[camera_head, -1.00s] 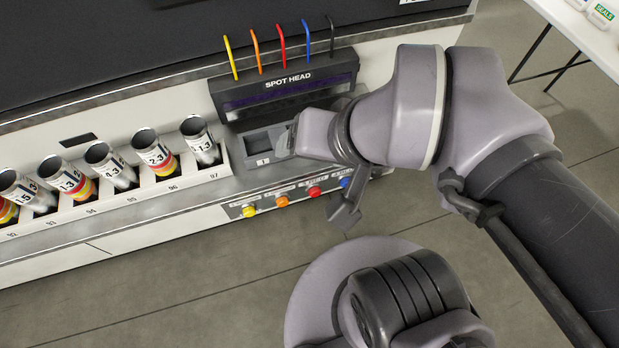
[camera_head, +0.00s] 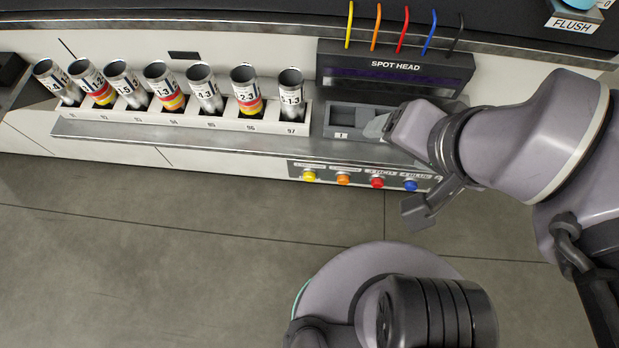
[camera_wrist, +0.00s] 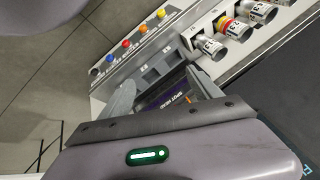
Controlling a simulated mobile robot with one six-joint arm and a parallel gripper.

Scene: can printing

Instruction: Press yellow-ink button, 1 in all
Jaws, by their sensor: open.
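The yellow-ink button (camera_head: 309,176) is the leftmost in a row on the front panel, below the ledge. It also shows in the wrist view (camera_wrist: 161,14), at the top of the picture. In the head view my gripper (camera_head: 395,166) is to the right of the yellow button, near the red and blue buttons, with its fingers spread and nothing between them. In the wrist view the open fingers (camera_wrist: 160,78) point towards the panel, and the yellow button lies beyond them, apart.
Orange (camera_head: 343,180), red (camera_head: 377,183) and blue (camera_head: 410,186) buttons share the panel. The spot head (camera_head: 395,68) with its coloured tubes stands above a recessed slot. Several cans sit in a numbered rack (camera_head: 215,124) to the left. The floor in front is clear.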

